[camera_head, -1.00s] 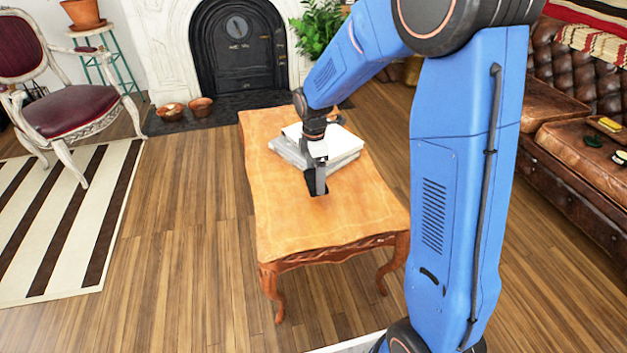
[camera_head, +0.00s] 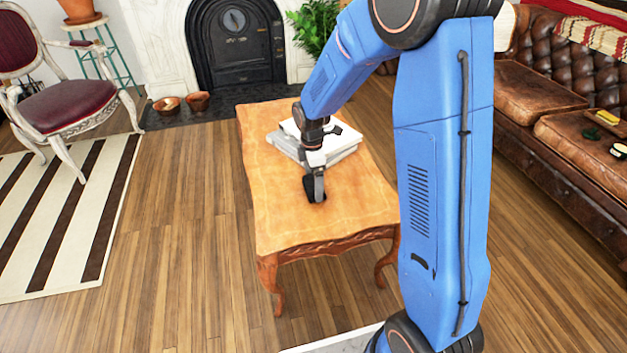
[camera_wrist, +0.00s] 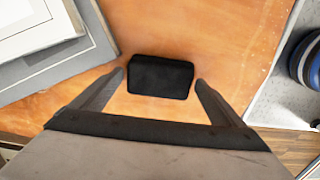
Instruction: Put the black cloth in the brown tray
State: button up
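The black cloth (camera_wrist: 160,77) lies folded in a small block on the wooden table in the wrist view. I cannot tell whether the fingertips touch the table. I see no brown tray that I can make out in either view.
White and grey books (camera_head: 338,150) lie on the table (camera_head: 275,215) behind my gripper; they also show at the wrist view's upper left (camera_wrist: 50,60). A leather sofa (camera_head: 530,95) stands right, an armchair (camera_head: 75,105) left. Two bowls (camera_head: 197,102) sit by the fireplace.

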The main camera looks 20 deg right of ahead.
aim_at(312, 184)
notch_tip(312, 184, up, 12)
jog(key=shift+r, duration=0.25)
dwell(0.6)
